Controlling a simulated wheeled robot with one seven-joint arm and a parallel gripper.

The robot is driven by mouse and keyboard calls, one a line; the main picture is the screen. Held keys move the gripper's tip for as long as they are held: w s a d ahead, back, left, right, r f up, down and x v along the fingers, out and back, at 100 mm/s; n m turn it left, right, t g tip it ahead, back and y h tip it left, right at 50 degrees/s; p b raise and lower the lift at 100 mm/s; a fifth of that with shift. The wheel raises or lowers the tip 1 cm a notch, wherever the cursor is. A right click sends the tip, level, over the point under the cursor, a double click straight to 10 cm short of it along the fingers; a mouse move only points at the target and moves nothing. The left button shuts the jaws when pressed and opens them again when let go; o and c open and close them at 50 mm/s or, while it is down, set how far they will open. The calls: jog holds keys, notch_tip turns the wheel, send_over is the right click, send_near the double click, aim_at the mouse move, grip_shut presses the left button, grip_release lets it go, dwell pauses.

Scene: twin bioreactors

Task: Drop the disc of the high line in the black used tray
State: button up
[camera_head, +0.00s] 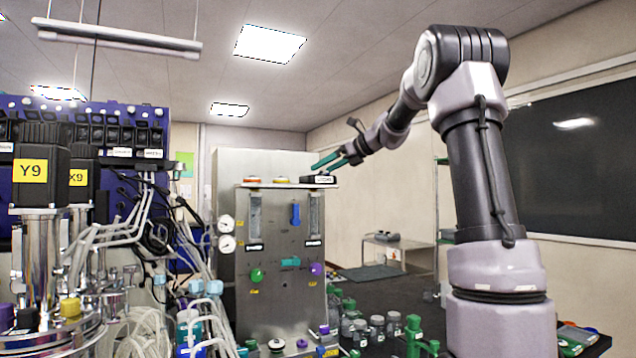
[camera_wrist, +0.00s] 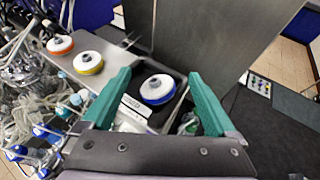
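My gripper (camera_head: 325,162) is above the steel cabinet's top. In the wrist view its two green fingers (camera_wrist: 159,76) are spread apart with empty space between them. A white disc with a blue rim and grey knob (camera_wrist: 157,88) shows between and beyond the fingers, apart from both. It appears to lie in the black tray (camera_wrist: 178,73), which has a white label on its near side. The tray also shows at the right end of the cabinet top (camera_head: 318,180). An orange-rimmed disc (camera_wrist: 60,45) and a yellow-rimmed disc (camera_wrist: 88,62) sit left of the tray.
The steel cabinet (camera_head: 270,225) carries gauges, flow tubes and coloured knobs. Tubing and bioreactor vessels (camera_head: 40,250) crowd the left. Several capped bottles (camera_head: 377,325) stand on the dark bench at lower right of the cabinet.

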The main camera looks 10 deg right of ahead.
jog(key=shift+s+d, duration=0.1)
jog(key=v, duration=1)
jog(key=shift+s+d+r, duration=0.2)
jog(key=s+a+f+n+g+h, duration=0.1)
jog(key=s+a+f+n+h, duration=0.1)
jog(key=s+a+f+n, duration=0.5)
jog(key=s+a+f+n+g+h, duration=0.1)
jog(key=s+a+f+n+g, duration=0.2)
jog(key=s, duration=0.6)
jog(key=s+d+f+n+t+h, duration=0.1)
jog(key=s+f+n+h, duration=0.2)
jog(key=s+f+n, duration=0.9)
jog(key=s+n, duration=0.1)
jog(key=s, duration=0.2)
jog(key=shift+f+n+h, duration=0.4)
